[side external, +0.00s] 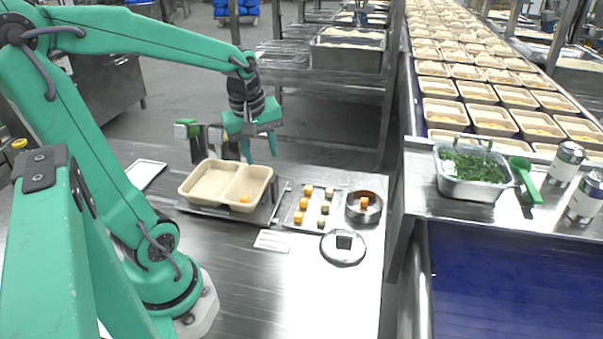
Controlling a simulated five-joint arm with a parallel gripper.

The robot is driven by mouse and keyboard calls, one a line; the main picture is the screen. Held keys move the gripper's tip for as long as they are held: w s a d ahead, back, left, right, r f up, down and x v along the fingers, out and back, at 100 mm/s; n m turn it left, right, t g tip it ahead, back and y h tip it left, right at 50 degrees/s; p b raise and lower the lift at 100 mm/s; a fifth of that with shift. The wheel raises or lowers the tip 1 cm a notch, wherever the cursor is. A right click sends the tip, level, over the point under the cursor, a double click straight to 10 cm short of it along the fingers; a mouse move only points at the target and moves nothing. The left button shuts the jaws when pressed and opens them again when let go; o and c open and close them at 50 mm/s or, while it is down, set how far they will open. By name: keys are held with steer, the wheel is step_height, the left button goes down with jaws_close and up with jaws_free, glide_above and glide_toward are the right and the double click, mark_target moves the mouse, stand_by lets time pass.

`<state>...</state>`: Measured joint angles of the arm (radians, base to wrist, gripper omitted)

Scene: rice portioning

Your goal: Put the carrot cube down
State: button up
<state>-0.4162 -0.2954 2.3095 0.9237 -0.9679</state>
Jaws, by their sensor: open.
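My gripper (260,155) is open and hangs above the back right of a beige two-compartment tray, with its fingers pointing down and nothing seen between them. An orange carrot cube (244,199) lies in the right, smaller compartment of the tray (187,190), apart from the gripper. The left compartment looks empty. More orange cubes, one of them (298,217), lie with paler cubes on a small flat metal tray (288,222) to the right. Another orange cube (364,202) sits in a round metal dish (351,214).
A round lid with a dark square handle (343,247) and a white card (271,240) lie on the steel table (290,290). Green-topped items (187,130) stand behind the beige tray. A pan of chopped greens (466,190) stands right, beside a conveyor of filled trays.

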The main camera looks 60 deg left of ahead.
steer(key=s+d+r+m+t, duration=0.1)
steer(key=s+d+r+m, duration=0.1)
steer(key=d+m, duration=0.4)
steer(key=s+d+r+m+t+h, duration=0.1)
steer(key=s+d+r+m+t, duration=0.1)
steer(key=d+m, duration=0.3)
steer(key=m, duration=0.4)
steer(key=shift+d+m, duration=0.35)
steer(key=shift+m, duration=0.05)
